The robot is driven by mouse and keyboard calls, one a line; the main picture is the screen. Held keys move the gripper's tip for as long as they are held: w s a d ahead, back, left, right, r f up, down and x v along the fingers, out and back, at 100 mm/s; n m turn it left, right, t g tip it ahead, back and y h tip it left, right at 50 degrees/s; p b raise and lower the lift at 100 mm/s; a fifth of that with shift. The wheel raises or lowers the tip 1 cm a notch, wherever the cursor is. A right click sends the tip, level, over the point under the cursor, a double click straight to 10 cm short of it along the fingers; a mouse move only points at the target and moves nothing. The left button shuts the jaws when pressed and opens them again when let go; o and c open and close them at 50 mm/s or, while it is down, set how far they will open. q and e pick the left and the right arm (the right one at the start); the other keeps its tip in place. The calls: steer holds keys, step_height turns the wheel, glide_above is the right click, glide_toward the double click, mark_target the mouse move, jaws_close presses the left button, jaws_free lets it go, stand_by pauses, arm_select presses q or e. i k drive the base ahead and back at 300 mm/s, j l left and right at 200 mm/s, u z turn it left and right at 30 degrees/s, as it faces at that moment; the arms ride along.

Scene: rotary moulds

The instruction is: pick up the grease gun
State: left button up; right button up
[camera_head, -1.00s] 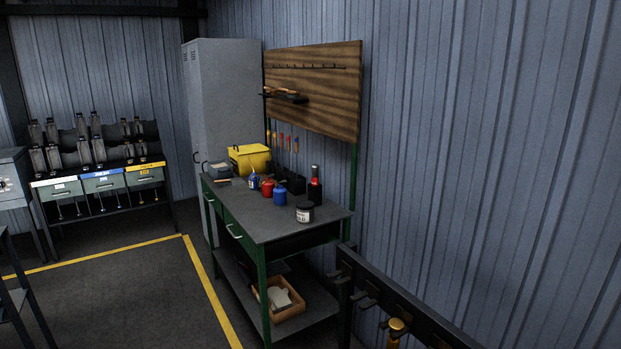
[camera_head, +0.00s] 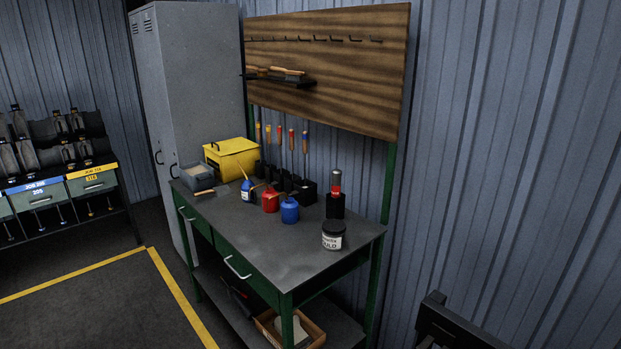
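No thing in view is plainly a grease gun. An upright item with a red band and a grey top (camera_head: 336,183) stands in a black holder (camera_head: 335,207) at the right rear of the green workbench (camera_head: 255,255); it may be the grease gun, but I cannot tell. A small blue can with a pale spout (camera_head: 247,191), a red can (camera_head: 270,201) and a blue can (camera_head: 290,211) stand in a row on the bench top. Neither of my grippers is in view.
A labelled jar (camera_head: 333,237) stands near the bench's right end. A yellow box (camera_head: 232,159) and a grey tray (camera_head: 195,177) are at its far left. A wooden pegboard (camera_head: 325,65) rises behind. A dark rack (camera_head: 450,325) is at bottom right. Floor at left is clear.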

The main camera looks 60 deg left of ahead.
mark_target(336, 184)
steer(key=k+j, duration=0.1)
steer(key=j, duration=0.4)
steer(key=k+j, duration=0.1)
steer(key=j, duration=0.85)
steer(key=k+j, duration=0.15)
steer(key=j, duration=0.35)
steer(key=k+j, duration=0.1)
steer(key=j, duration=0.35)
